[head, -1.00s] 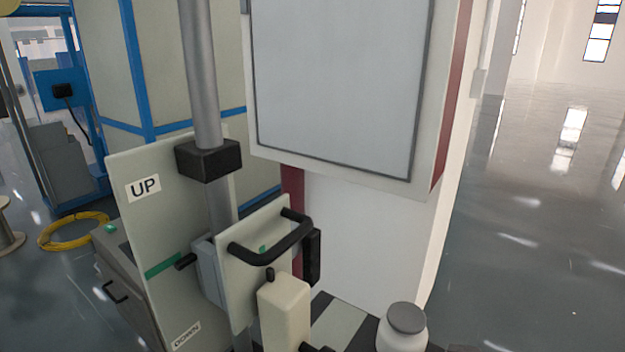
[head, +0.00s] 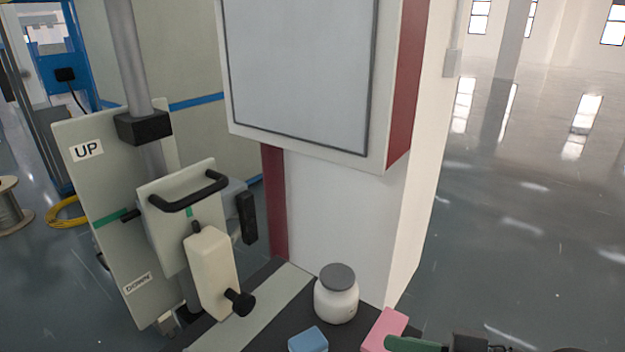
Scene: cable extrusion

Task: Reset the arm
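Neither of my grippers can be made out in the head view. The machine's vertical pole (head: 130,60) carries a black block (head: 143,127). Below it, a pale sliding plate (head: 185,235) has a black handle (head: 190,192) and a cream lever-like block (head: 212,272) with a black knob (head: 240,302). Behind it stands a panel marked UP (head: 88,150) at the top and DOWN (head: 138,284) at the bottom. A green mark lies between the two labels. Nothing is seen gripping the handle.
A white jar with a grey lid (head: 337,300) stands on a dark surface. In front are a blue block (head: 308,341), a pink block (head: 385,328), and a green part (head: 412,344) beside dark hardware, cut off below. A large cabinet (head: 300,75) rises behind. Open floor lies right.

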